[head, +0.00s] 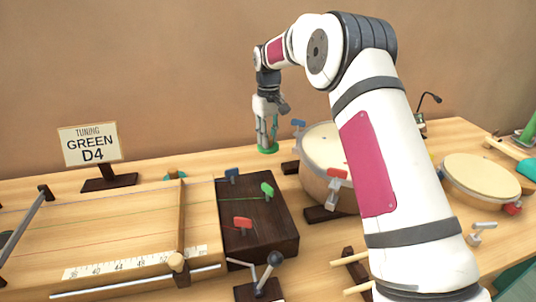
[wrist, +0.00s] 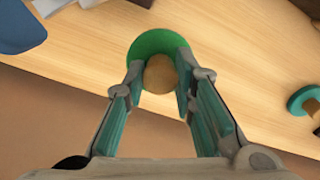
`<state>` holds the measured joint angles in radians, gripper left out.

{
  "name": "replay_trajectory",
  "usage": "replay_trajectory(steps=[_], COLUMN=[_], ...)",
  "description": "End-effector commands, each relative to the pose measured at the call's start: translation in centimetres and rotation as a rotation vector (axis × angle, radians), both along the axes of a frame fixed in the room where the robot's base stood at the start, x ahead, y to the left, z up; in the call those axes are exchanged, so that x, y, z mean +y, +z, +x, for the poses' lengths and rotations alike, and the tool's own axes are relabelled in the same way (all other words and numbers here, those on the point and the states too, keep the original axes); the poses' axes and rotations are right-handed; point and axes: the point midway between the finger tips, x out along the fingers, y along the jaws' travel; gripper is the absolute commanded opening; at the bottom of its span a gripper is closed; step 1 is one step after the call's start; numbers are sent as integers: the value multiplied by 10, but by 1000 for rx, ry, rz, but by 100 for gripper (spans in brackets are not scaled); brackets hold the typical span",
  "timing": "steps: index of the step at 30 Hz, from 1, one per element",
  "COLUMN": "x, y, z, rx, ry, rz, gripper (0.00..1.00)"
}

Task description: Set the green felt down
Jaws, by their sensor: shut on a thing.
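The green felt (wrist: 150,43) is a round green disc with a wooden knob (wrist: 161,74) on top. My gripper (wrist: 159,78) is shut on it, with one finger on each side of the knob. In the head view my gripper (head: 267,140) points straight down near the back edge of the table, and the felt (head: 268,150) shows as a green rim under the fingertips. It looks level. I cannot tell whether its underside touches the wood or hangs just above it.
A teal disc with a wooden knob (wrist: 305,100) lies apart at the right of the wrist view. In the head view a drum (head: 320,150) stands right of my gripper, and a dark block with coloured levers (head: 262,230) stands in front. A "GREEN D4" sign (head: 90,144) stands left.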

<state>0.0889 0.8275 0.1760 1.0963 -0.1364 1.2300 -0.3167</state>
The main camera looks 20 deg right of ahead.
Motion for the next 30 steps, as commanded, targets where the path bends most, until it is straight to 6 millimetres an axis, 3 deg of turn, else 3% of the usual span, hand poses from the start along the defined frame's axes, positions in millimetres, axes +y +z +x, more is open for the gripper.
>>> replay_trajectory(steps=[5,13,25,26,27,28,30], x=[0,0,0,0,0,0,0], y=[-13,-52,-57,-57,-56,-56,-56], z=[0,0,0,0,0,0,0], rx=[0,1,-1,-1,-1,-1,-1], ry=[0,0,0,0,0,0,0], rz=[0,0,-1,-1,-1,-1,-1], gripper=[0,0,0,29,38,44,44])
